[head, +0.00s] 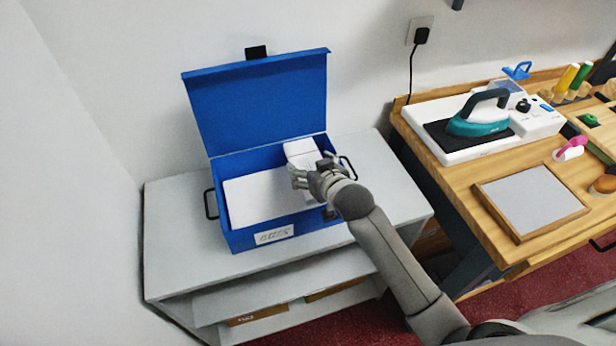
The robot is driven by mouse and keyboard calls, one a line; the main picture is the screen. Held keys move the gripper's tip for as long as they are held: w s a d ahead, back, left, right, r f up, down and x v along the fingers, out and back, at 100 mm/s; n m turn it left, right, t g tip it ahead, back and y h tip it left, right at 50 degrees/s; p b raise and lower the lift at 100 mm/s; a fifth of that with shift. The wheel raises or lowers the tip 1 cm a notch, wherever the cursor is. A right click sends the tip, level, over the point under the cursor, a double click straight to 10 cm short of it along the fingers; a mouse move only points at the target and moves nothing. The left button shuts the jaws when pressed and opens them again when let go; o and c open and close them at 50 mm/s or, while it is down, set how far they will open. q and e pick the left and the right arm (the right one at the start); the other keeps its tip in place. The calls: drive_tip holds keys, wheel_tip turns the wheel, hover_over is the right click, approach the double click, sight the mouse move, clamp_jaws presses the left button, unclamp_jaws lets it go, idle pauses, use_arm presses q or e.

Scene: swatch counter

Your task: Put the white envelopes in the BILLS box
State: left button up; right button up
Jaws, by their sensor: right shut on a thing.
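The blue box (226,239) stands on the grey shelf unit with its lid (260,105) raised at the back. A white label is on its front; its writing is too small to read surely. A broad white flat surface (255,200) shows inside; I cannot tell whether it is envelopes or a lining. My right gripper (306,180) is over the right part of the box, shut on a white envelope (301,149). The envelope is tilted by the box's right back corner, partly hidden by my fingers. Whether it touches the box inside is unclear. My left gripper is out of view.
The grey shelf unit (170,230) has bare top around the box and brown items on its lower shelves. A wooden bench (450,180) at right holds a teal iron (478,124) on a white base, a framed pale panel (530,200) and small tools. A wall stands behind.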

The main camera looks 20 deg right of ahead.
wheel_tip(320, 180, down, 4)
drive_tip(key=shift+r, duration=0.2)
drive_tip(key=shift+a+f, duration=0.1)
drive_tip(key=shift+s+f, duration=0.2)
drive_tip(key=shift+f, duration=0.4)
drive_tip(key=o, duration=1.1)
drive_tip(key=shift+s+f, duration=0.1)
drive_tip(key=shift+f, duration=0.15)
drive_tip(key=shift+c, duration=0.2)
drive_tip(key=shift+r, duration=0.65)
drive_tip(key=r+v, duration=0.1)
drive_tip(key=v, duration=1.1)
drive_tip(key=shift+w+b, duration=0.3)
